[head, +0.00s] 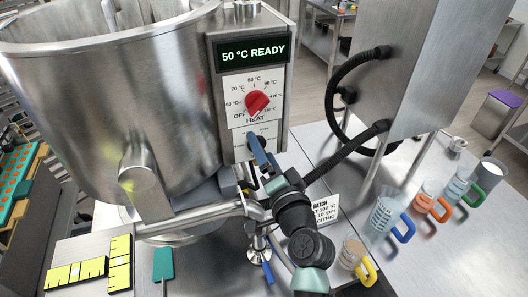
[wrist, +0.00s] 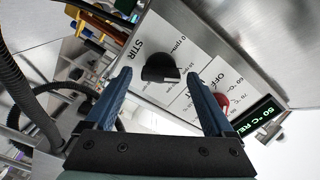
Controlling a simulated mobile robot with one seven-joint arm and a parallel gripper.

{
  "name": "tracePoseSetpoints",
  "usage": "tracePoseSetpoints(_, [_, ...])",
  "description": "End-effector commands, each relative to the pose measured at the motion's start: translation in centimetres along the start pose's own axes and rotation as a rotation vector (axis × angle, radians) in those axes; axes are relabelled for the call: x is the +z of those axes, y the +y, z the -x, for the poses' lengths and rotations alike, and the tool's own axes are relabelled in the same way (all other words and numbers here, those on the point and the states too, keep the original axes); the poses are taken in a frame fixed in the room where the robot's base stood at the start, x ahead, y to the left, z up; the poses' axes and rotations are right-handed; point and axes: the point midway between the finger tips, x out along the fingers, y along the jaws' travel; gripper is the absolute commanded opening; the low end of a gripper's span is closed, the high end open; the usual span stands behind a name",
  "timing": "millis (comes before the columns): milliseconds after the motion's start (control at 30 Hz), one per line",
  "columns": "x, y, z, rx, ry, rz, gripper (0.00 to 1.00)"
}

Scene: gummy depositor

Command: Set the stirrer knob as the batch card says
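The black stirrer knob (wrist: 160,68) sits on the white STIR plate in the wrist view. Its scale is mostly hidden; I cannot read its setting. My gripper (wrist: 159,76) is open, its two blue fingers on either side of the knob, with nothing held. Whether they touch it I cannot tell. In the head view my gripper (head: 260,152) is in front of the lower panel and covers most of the stirrer knob. The white batch card (head: 327,209) stands on the table, partly hidden by my arm; "BATCH", what looks like "10 rpm" and "CITRIC" show.
The red HEAT knob (head: 257,103) is just above, under a display (head: 253,52) reading "50 °C READY". A large steel kettle (head: 120,100) stands left. Black hoses (head: 345,152) run at right. Several jugs with coloured handles, one blue (head: 387,212), stand on the right table.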

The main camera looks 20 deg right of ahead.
Motion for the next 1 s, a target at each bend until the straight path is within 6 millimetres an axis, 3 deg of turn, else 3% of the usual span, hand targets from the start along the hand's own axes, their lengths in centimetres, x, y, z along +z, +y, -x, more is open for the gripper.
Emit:
tracePoseSetpoints(367, [0.0, 0.1, 0.9, 0.000, 0.002, 0.002, 0.88])
tracePoseSetpoints(800, [0.2, 0.4, 9.1, 0.002, 0.002, 0.002, 0.88])
tracePoseSetpoints(1000, [0.1, 0.2, 11.9, 0.001, 0.001, 0.000, 0.88])
